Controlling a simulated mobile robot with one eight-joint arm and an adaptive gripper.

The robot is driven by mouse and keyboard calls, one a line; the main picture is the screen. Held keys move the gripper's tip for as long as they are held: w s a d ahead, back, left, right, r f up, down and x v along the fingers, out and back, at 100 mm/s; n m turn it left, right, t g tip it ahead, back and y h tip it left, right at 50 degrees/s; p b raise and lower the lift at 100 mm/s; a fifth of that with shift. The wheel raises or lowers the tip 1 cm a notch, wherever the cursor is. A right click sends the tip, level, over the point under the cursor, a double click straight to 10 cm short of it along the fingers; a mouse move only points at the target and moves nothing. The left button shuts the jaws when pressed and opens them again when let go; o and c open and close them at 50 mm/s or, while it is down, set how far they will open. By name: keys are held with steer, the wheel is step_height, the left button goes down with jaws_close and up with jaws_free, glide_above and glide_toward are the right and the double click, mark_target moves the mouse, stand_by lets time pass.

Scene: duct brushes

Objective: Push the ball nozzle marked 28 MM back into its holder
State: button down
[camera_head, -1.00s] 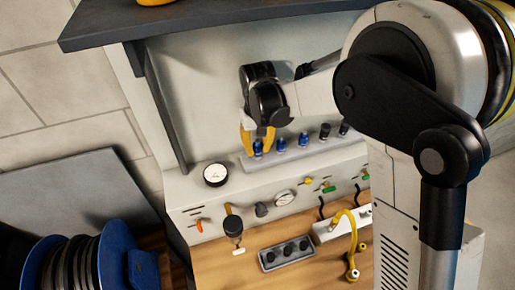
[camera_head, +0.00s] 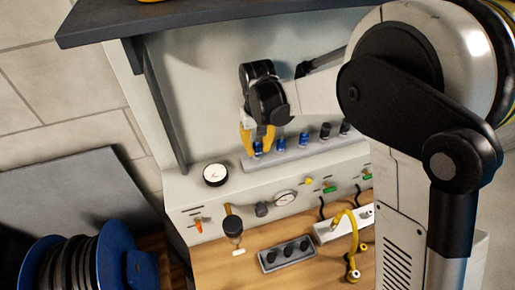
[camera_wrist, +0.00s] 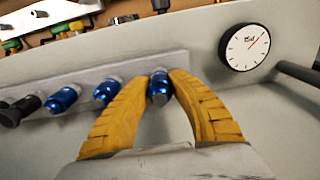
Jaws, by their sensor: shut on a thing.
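A row of blue and black nozzles sits along a pale grey holder rail (camera_head: 290,157) on top of the panel. My gripper (camera_head: 257,146) has its yellow fingers around the blue nozzle at the left end of the row in the head view. In the wrist view my gripper (camera_wrist: 160,84) is shut on this blue nozzle (camera_wrist: 159,88), whose metal end meets the rail (camera_wrist: 85,77). Two more blue nozzles, (camera_wrist: 106,91) and (camera_wrist: 62,99), stand beside it, then a black nozzle (camera_wrist: 20,110). No size marking is legible, so I cannot tell which is 28 MM.
A round gauge (camera_wrist: 244,47) is close beside the fingers; it also shows in the head view (camera_head: 215,174). A dark shelf (camera_head: 200,22) hangs above, with its bracket at the left. A blue hose reel (camera_head: 112,260) stands at lower left.

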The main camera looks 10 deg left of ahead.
mark_target(257, 141)
steer(key=shift+f+b, duration=0.45)
stand_by(0.4)
steer(key=c, duration=1.2)
jaws_free()
step_height(257, 141, up, 8)
steer(key=shift+f, duration=0.25)
